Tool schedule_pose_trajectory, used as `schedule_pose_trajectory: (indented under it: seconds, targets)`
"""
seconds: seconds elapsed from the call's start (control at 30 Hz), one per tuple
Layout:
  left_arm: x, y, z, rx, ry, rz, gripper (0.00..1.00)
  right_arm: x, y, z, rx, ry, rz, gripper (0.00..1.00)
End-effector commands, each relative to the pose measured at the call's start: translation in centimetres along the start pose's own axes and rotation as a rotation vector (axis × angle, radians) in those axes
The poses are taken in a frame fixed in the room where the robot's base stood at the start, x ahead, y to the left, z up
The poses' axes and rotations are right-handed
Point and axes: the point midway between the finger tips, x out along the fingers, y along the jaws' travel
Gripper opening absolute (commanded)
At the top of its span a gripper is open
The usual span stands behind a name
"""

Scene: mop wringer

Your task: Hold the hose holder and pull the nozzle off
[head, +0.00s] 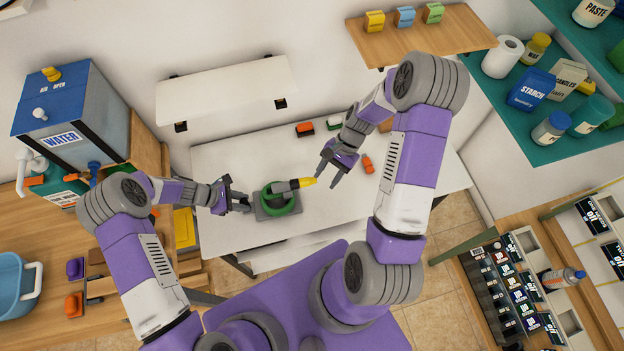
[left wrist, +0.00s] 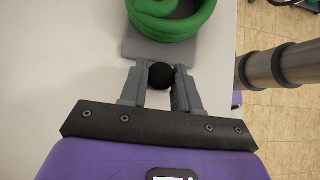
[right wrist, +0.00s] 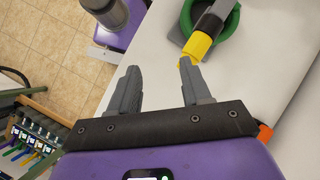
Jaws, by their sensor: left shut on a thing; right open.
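The hose holder has a grey base (head: 262,214) with a coiled green hose (head: 293,207) on it, on the white table. Its black ball knob (left wrist: 160,77) is between the fingers of my left gripper (head: 244,203), which is shut on it. The nozzle (head: 288,187) is grey with a yellow tip (head: 307,182) and lies across the top of the coil, pointing right. My right gripper (head: 328,179) is open and empty, just right of the yellow tip. In the right wrist view the tip (right wrist: 196,47) appears by the right-hand finger, not between the fingers.
The white table (head: 225,160) is mostly clear around the holder. An orange item (head: 367,163) lies right of my right gripper; small orange (head: 304,129) and green blocks stand at the back. A white shelf (head: 225,90) is above the table's back. A blue water tank (head: 75,110) stands left.

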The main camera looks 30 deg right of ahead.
Motion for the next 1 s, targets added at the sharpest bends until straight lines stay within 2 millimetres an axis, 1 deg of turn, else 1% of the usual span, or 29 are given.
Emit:
schedule_pose_trajectory:
  seconds: [0.03,0.1,0.2,0.4,0.57,0.67,0.87,1.0]
  targets:
    - [0.0,0.0,0.0,0.0,0.0,0.0,0.0,0.0,0.6,-0.6,0.095,-0.057,-0.045,0.48]
    - [0.0,0.0,0.0,0.0,0.0,0.0,0.0,-0.1,0.9,-1.1,0.211,-0.139,-0.112,0.48]
    - [0.1,0.0,0.0,0.0,0.0,0.0,0.0,-0.4,1.1,-1.9,0.348,-0.243,-0.211,0.48]
    - [0.1,0.0,0.0,0.0,0.0,0.0,0.0,-1.3,1.4,-3.5,0.524,-0.383,-0.377,0.48]
    - [0.1,0.0,0.0,0.0,0.0,0.0,0.0,-1.7,1.4,-4.2,0.578,-0.429,-0.439,0.48]
    - [0.1,0.0,0.0,0.0,0.0,0.0,0.0,-1.4,1.2,-4.1,0.585,-0.436,-0.448,0.48]
    - [0.1,0.0,0.0,0.001,-0.001,0.0,0.0,0.5,0.0,-3.5,0.585,-0.438,-0.445,0.48]
    - [0.1,0.0,0.0,0.001,-0.001,-0.001,0.0,2.2,-1.1,-2.9,0.584,-0.438,-0.445,0.48]
